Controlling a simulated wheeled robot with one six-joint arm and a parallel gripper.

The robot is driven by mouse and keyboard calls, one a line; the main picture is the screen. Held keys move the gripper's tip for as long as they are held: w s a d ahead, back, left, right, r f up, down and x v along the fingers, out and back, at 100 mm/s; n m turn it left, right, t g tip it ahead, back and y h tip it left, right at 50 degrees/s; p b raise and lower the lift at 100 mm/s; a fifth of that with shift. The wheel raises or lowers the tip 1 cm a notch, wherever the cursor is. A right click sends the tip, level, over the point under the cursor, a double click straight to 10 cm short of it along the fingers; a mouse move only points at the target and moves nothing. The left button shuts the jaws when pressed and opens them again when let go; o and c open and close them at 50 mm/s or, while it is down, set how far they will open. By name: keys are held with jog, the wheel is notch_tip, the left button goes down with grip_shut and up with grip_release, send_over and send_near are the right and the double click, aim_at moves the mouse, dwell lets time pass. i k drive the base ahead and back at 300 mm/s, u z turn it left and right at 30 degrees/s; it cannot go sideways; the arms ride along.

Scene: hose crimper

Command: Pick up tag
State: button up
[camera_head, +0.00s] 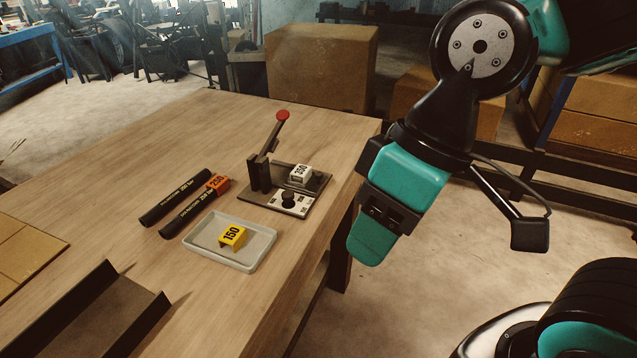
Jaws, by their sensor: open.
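A yellow tag (232,236) marked 150 rests in a shallow pale tray (252,261) on the wooden table. An orange tag (217,184) marked 250 sits at the end of the black hoses. A white piece (300,174) marked 350 sits on the crimper (259,172), which has an upright lever with a red knob. My gripper (372,238) hangs to the right of the table's edge, pointing down and apart from all of these. It is open, with nothing seen in it; its fingers are partly hidden by their angle.
Two black hoses (178,199) lie side by side left of the crimper. A dark open channel (105,312) stands at the front left, near flat cardboard (25,250). The table (190,130) is clear at the back. Cardboard boxes (320,70) stand behind it.

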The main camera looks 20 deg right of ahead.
aim_at(304, 173)
jog(key=z, duration=0.8)
jog(key=i, duration=0.7)
jog(key=u, duration=1.15)
